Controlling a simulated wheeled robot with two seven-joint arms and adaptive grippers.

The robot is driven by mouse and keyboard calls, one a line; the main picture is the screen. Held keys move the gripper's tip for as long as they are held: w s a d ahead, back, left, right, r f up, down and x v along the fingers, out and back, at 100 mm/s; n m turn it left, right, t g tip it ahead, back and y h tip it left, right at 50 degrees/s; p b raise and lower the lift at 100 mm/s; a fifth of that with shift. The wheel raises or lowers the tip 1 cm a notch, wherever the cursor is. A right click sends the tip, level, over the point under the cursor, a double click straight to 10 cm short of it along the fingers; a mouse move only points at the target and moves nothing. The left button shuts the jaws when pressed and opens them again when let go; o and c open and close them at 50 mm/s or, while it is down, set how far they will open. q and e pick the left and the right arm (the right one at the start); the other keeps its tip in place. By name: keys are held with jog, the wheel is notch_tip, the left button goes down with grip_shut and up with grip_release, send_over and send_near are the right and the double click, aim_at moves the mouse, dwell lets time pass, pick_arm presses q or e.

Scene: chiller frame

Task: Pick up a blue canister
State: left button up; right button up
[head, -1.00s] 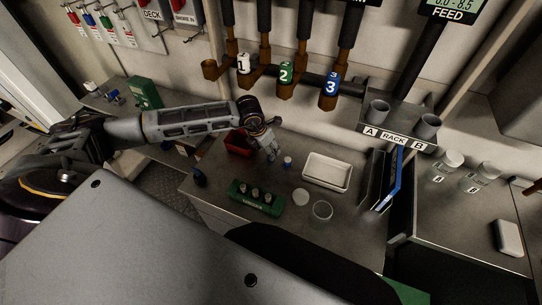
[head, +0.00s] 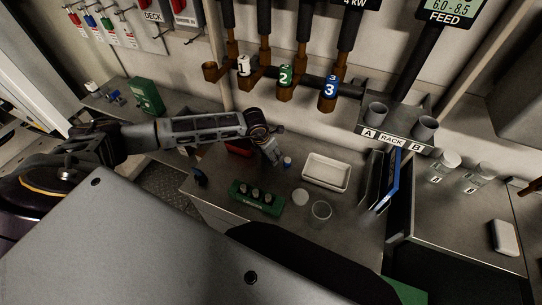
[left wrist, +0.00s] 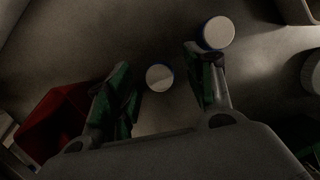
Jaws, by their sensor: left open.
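A small canister (head: 288,162) with a white top and blue side stands on the steel bench in the head view, just right of my left gripper (head: 272,158). The left wrist view shows two round white tops with blue rims. One canister (left wrist: 159,78) lies between the open fingers of my left gripper (left wrist: 157,62), untouched as far as I can see. The other canister (left wrist: 217,32) is beside the right fingertip, outside the jaws. In the head view the gripper hides the canister between its fingers. My right gripper is not in view.
A red bin (head: 236,148) sits left of the gripper. A white tray (head: 326,172) is to the right. A green vial holder (head: 256,198), a pale round disc (head: 300,196) and a clear glass (head: 321,211) stand nearer.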

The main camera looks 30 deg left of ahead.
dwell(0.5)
pick_arm(q)
jog(key=c, duration=0.8)
